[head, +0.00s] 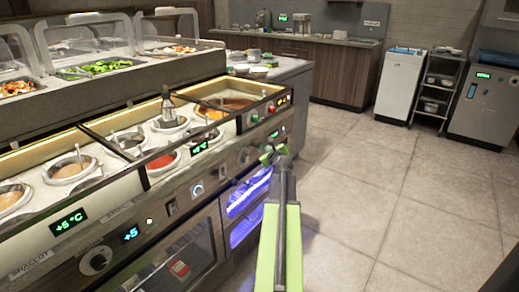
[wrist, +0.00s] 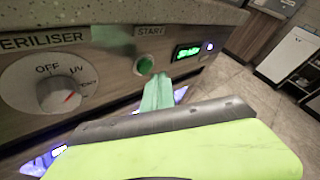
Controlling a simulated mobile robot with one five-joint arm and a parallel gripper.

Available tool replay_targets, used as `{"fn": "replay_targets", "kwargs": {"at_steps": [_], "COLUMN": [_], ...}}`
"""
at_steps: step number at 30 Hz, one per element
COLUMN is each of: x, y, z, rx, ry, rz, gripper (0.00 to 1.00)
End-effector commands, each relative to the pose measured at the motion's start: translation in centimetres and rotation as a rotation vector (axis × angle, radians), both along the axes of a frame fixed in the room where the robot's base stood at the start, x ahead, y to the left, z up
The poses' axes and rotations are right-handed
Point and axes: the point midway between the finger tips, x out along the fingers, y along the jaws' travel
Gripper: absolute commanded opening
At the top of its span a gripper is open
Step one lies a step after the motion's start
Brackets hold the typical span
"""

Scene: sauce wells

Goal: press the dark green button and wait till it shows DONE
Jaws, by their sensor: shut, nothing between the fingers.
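A round green button (wrist: 146,65) sits under a START label on the steriliser panel in the wrist view. It looks mid to dark green. A small display (wrist: 188,51) with green characters, too small to read surely, is right of it; it also shows in the head view (head: 274,134). My gripper (wrist: 158,82) is shut and empty, its green fingertips just below and in front of the button. I cannot tell if they touch it. In the head view my gripper (head: 271,154) is close to the counter front and seems to hide the button.
A steriliser knob (wrist: 58,90) is left of the button. Another green button (head: 254,117) and a red one (head: 284,102) sit higher on the front. The tiled floor (head: 370,200) at right is clear.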

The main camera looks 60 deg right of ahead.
Motion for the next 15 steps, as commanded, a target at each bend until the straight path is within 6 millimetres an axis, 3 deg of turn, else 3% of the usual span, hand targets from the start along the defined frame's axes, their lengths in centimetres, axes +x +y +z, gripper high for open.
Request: {"fn": "replay_targets", "kwargs": {"at_steps": [8, 15], "x": [-0.3, -2.7], "y": [0.0, 0.1], "z": [0.0, 0.0], "rx": [-0.001, 0.0], "ry": [0.0, -0.001], "rz": [-0.001, -0.002], "gripper": [0.0, 0.0]}}
